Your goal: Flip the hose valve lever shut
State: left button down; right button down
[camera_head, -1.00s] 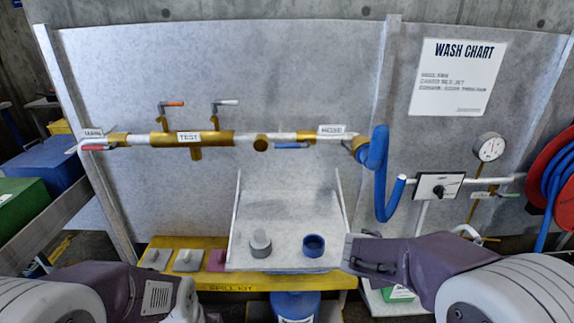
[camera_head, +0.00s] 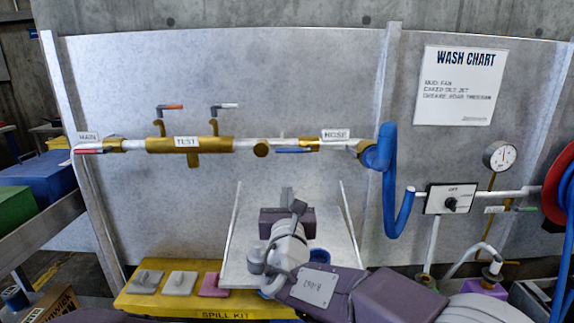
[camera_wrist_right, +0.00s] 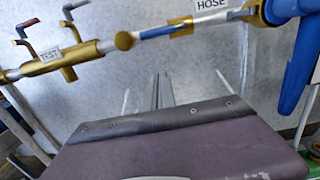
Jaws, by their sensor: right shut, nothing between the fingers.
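The hose valve is a brass body on the white pipe, left of the HOSE label (camera_head: 335,134). Its blue lever (camera_head: 293,150) lies along the pipe, pointing left. In the right wrist view the blue lever (camera_wrist_right: 157,32) also runs along the pipe, near the top. My right gripper (camera_head: 287,192) is shut and empty. It points at the panel below the lever, apart from it. Its fingers (camera_wrist_right: 158,80) stand below the lever in the right wrist view. My left gripper is out of view.
Two upright levers with orange (camera_head: 174,107) and white (camera_head: 228,105) grips stand by the TEST label. A red lever (camera_head: 89,151) is at MAIN. A blue hose (camera_head: 388,180) hangs at the right. A white tray (camera_head: 237,235) and yellow spill kit (camera_head: 140,299) lie below.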

aim_at(293, 148)
jog(key=w+r+p, duration=0.3)
jog(key=w+r, duration=0.1)
jog(key=w, duration=0.6)
jog(key=shift+w+r, duration=0.15)
